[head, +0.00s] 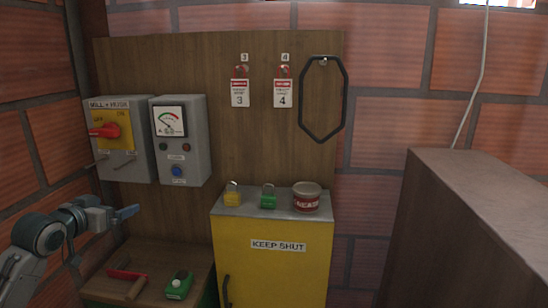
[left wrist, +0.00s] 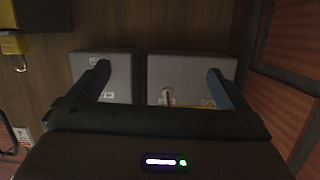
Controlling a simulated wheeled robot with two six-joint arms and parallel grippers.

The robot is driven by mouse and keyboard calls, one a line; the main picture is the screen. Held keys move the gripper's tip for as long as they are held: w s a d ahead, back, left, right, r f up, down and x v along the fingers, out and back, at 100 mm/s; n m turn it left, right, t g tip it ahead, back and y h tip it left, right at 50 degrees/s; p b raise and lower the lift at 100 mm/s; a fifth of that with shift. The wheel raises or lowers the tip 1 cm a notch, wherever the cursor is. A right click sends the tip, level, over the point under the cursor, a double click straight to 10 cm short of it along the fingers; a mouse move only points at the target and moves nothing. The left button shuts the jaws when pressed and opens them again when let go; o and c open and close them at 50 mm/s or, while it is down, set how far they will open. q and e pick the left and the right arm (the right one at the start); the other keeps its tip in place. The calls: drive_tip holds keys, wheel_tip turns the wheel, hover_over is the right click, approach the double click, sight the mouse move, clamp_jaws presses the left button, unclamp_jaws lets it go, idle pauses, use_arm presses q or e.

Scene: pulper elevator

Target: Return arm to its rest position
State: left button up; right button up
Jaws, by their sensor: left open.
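My left arm (head: 45,235) comes in from the left edge in the head view. My left gripper (head: 128,212) is open and holds nothing. It is in front of the wall boxes and above the low wooden bench (head: 180,255), touching nothing that I can see. In the left wrist view, the two dark fingers of the left gripper (left wrist: 158,67) are spread wide, with the undersides of two grey boxes (left wrist: 104,65) beyond them. My right gripper is not in view.
The grey mill box (head: 140,165) with a red switch handle (head: 103,131) and the meter box (head: 195,135) hang on the board. A yellow cabinet (head: 260,265) bears two padlocks and a tin (head: 306,203). A red-handled tool (head: 127,275) and green device (head: 179,286) lie on the bench.

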use_arm(q)
drive_tip(key=s+d+f+g, duration=0.2)
drive_tip(key=s+d+f, duration=0.3)
drive_tip(key=f, duration=0.4)
drive_tip(key=s+d+f+g, duration=0.2)
drive_tip(key=s+d+f, duration=0.1)
drive_tip(key=s+f, duration=0.4)
drive_tip(key=s+d+f+g, duration=0.25)
drive_tip(key=s+f, duration=0.25)
drive_tip(key=f, duration=0.5)
drive_tip(key=s+d+f+g+y, duration=0.1)
drive_tip(key=s+d+f+g, duration=0.15)
drive_tip(key=s, duration=0.55)
drive_tip(key=s+d+f+g+y, duration=0.1)
drive_tip(key=s+f, duration=0.2)
drive_tip(key=s, duration=0.6)
drive_tip(key=s+d+f+g, duration=0.2)
drive_tip(key=s+f, duration=0.1)
drive_tip(key=s, duration=0.5)
wheel_tip(320, 180, down, 32)
drive_tip(key=a+n, duration=0.1)
drive_tip(key=a, duration=0.2)
drive_tip(key=s+f+g, duration=0.1)
drive_tip(key=s+f, duration=1.7)
drive_tip(key=shift+a+g, duration=0.4)
